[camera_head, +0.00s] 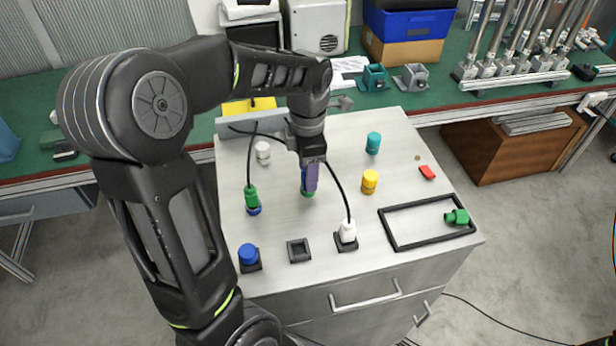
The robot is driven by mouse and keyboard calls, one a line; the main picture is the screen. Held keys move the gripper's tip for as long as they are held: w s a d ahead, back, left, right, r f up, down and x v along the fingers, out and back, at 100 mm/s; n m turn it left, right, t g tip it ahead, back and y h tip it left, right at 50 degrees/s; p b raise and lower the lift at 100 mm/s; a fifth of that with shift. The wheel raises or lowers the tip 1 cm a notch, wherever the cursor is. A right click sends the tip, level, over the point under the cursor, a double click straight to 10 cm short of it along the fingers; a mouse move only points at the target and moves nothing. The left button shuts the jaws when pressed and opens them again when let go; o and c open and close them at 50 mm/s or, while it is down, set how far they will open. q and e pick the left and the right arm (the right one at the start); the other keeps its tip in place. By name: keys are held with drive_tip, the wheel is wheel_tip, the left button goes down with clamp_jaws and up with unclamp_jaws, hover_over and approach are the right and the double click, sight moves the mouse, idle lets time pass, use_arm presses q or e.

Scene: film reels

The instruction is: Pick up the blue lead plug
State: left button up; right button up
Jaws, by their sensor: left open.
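My left gripper (311,180) points straight down over the middle of the cabinet top (330,265). It is open. A blue-violet piece, which may be the blue lead plug, shows at its fingertips, mostly hidden by the gripper. A green base (307,192) shows just below it. I cannot tell whether the fingers touch the piece. A blue round cap (248,252) sits in a black socket at the front left. A green plug (250,195) on a black cable stands on a blue base. A white plug (348,230) on a cable stands in a black socket. My right gripper is out of view.
An empty black socket (299,250) lies between two filled ones. White (263,152), teal (373,143) and yellow (369,181) cylinders stand nearby. A black frame (400,243) with a green piece (457,216) lies at right, below a red block (427,172). Cables arch beside my gripper.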

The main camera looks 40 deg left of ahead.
use_arm(q)
drive_tip(key=shift+f, duration=0.7)
drive_tip(key=shift+c, duration=0.3)
clamp_jaws()
